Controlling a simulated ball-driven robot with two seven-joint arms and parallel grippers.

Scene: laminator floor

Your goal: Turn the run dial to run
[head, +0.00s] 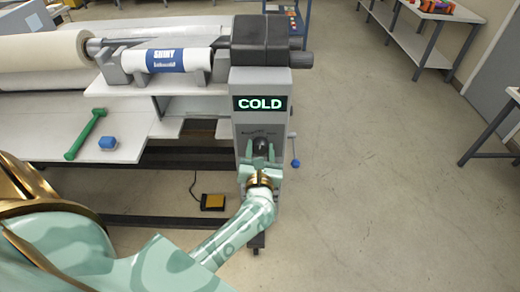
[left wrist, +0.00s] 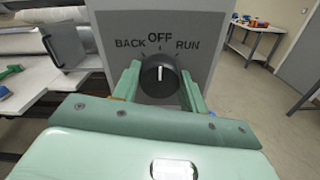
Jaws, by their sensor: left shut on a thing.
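The run dial (left wrist: 160,75) is a round black knob with a white pointer line on the grey end panel of the laminator (head: 245,125). In the left wrist view its pointer stands upright at OFF, between BACK on the left and RUN on the right. The dial also shows small and dark in the head view (head: 262,146). My left gripper (left wrist: 158,84) is shut on the dial, one finger on each side of it. It also shows in the head view (head: 260,155). A screen (head: 260,103) above the dial reads COLD. My right gripper is not in view.
A blue-knobbed lever (head: 295,162) sticks out at the panel's right side. A yellow pedal (head: 213,202) is on the floor.

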